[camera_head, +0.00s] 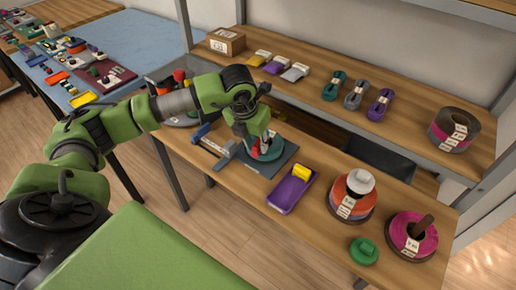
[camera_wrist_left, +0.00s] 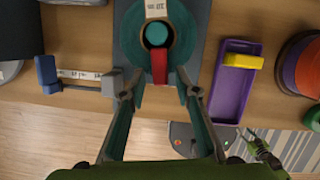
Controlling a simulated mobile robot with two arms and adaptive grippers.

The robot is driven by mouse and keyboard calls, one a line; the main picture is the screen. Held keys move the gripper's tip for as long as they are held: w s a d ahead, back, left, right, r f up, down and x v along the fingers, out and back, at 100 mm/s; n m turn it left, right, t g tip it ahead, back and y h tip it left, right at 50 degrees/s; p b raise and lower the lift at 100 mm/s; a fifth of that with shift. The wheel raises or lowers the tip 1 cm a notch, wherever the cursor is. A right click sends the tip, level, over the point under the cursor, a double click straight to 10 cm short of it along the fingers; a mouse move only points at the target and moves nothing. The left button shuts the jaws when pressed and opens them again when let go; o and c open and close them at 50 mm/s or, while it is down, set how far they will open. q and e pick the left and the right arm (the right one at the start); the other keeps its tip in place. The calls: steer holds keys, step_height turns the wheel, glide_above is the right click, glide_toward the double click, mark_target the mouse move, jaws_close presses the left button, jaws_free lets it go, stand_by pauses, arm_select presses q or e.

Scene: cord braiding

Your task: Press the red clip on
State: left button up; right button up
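The red clip (camera_wrist_left: 159,68) is a narrow red strip at the near edge of a teal ring-shaped coil (camera_wrist_left: 128,38). A white printed label (camera_wrist_left: 155,8) is on the coil's far side. The coil lies on a dark grey plate (camera_head: 275,172). My left gripper (camera_wrist_left: 157,97) is open, its fingers wide apart on either side of the clip's near end, and I see no contact with it. In the head view my left gripper (camera_head: 256,140) is over the coil and partly hides it and the red clip (camera_head: 265,144). My right gripper is in neither view.
A purple tray (camera_head: 289,194) holding a yellow block (camera_head: 302,171) lies right of the plate. A blue-ended measuring slide (camera_wrist_left: 75,75) lies left of it. Spools (camera_head: 352,197) and a green piece (camera_head: 364,251) stand further right. A shelf (camera_head: 408,139) with cord bundles overhangs behind.

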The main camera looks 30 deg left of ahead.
arm_select(q)
jaws_close()
steer(key=shift+r, duration=0.15)
stand_by(0.8)
steer(key=c, duration=0.7)
jaws_free()
jaws_close()
